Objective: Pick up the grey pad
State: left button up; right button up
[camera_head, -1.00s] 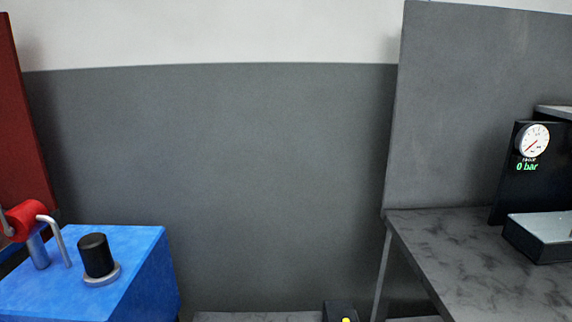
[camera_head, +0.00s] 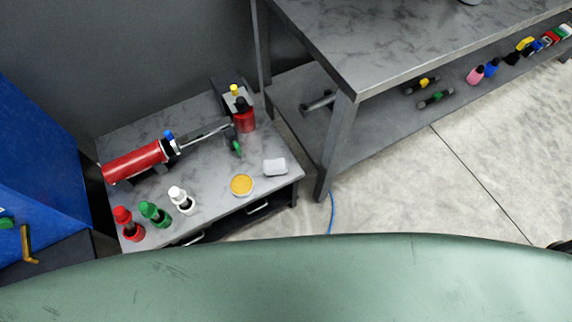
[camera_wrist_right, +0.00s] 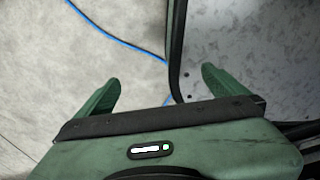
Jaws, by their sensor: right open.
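A small light grey pad (camera_head: 275,167) lies on the near right part of the low grey table's top, beside a round yellow tin, in the head view. My right gripper (camera_wrist_right: 160,90) shows in the right wrist view with its two green fingers wide apart and nothing between them. It is above the floor near a dark edge and a blue hose. The pad is not visible in the right wrist view. My left gripper is in neither view.
The low table (camera_head: 215,165) holds a red cylinder tool (camera_head: 135,160), several bottles and the yellow tin (camera_head: 241,185). A taller workbench (camera_head: 400,40) with a lower shelf stands right. A blue hose (camera_head: 331,213) lies on open floor. A blue cabinet (camera_head: 40,160) stands left.

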aim_at(275, 166)
jog(key=k+j+z, duration=0.15)
jog(key=j, duration=0.25)
jog(key=k+j+z, duration=0.15)
jog(key=j, duration=0.25)
jog(key=k+j+z, duration=0.15)
jog(key=j, duration=0.2)
